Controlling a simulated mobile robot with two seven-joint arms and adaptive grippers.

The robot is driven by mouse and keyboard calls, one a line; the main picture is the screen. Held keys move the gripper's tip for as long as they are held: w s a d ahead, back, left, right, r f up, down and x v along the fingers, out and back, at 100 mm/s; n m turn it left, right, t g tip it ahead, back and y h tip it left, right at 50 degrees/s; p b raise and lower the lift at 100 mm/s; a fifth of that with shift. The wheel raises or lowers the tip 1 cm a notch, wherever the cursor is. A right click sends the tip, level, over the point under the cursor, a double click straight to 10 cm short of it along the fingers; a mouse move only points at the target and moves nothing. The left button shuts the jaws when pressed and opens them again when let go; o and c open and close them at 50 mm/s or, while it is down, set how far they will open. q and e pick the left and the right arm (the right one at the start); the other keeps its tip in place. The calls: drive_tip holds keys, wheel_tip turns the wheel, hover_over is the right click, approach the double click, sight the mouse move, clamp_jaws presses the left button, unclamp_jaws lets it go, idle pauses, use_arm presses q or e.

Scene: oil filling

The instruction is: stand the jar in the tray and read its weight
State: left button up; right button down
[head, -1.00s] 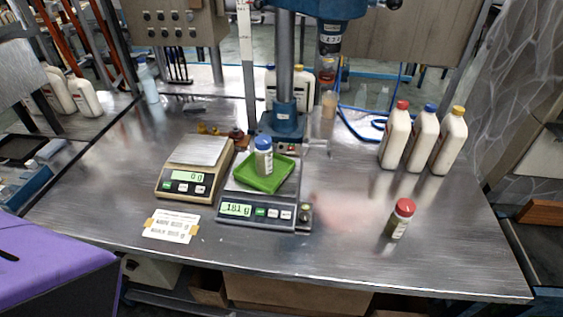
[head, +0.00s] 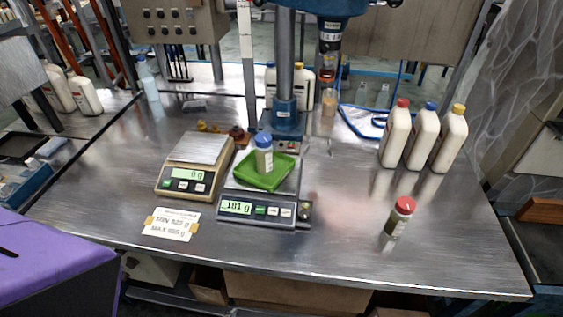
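A small clear jar with a blue cap (head: 264,157) stands upright in the green tray (head: 283,178). The tray sits on the right-hand scale (head: 265,210), whose display reads 181 g. A second scale (head: 189,178), beige, stands to its left with an empty pan and reads 0 g. Another jar with a red cap (head: 399,217) stands on the table at the right, its contents dark. Neither gripper shows in the head view.
Three white bottles with red, blue and yellow caps (head: 423,140) stand at the back right. A drill-press-like column (head: 286,80) rises behind the scales. A paper card (head: 171,224) lies at the front left. The table's front right is clear.

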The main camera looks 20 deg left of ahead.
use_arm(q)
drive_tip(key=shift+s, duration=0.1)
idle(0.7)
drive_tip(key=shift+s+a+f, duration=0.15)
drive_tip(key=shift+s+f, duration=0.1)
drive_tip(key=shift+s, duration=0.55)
